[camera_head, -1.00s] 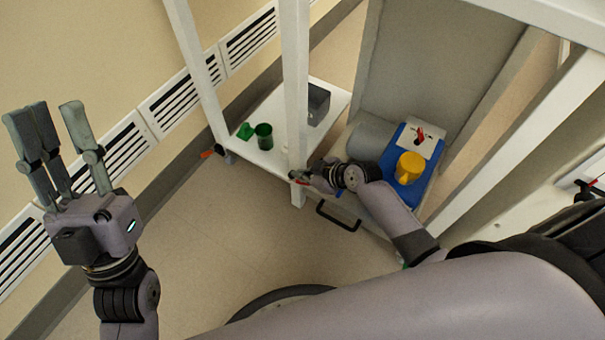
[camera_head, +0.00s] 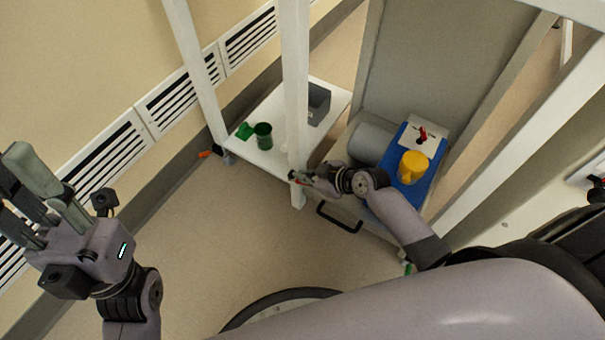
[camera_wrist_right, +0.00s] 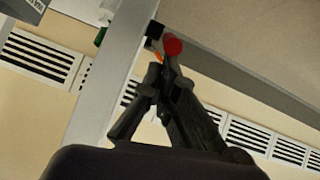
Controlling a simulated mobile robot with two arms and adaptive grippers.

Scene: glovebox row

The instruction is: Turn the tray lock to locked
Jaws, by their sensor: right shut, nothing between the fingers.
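My right gripper (camera_head: 304,179) reaches in from the right to the foot of the white post, its fingers shut and empty. In the right wrist view, my right gripper's fingertips (camera_wrist_right: 160,76) are close to a small red knob (camera_wrist_right: 172,46). I cannot tell whether they touch it. The knob may be the tray lock; its markings and setting do not show. A second red handle (camera_head: 422,133) stands on a white plate, well away from the gripper. My left gripper (camera_head: 28,195) is raised at the left edge, fingers spread and empty.
A white post (camera_head: 297,90) stands beside the right gripper. A white shelf (camera_head: 275,160) holds a green cup (camera_head: 263,136) and a grey bin (camera_head: 318,103). A yellow mug (camera_head: 411,168) is on a blue surface (camera_head: 393,150). A black handle (camera_head: 338,219) sits below. Floor at centre is clear.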

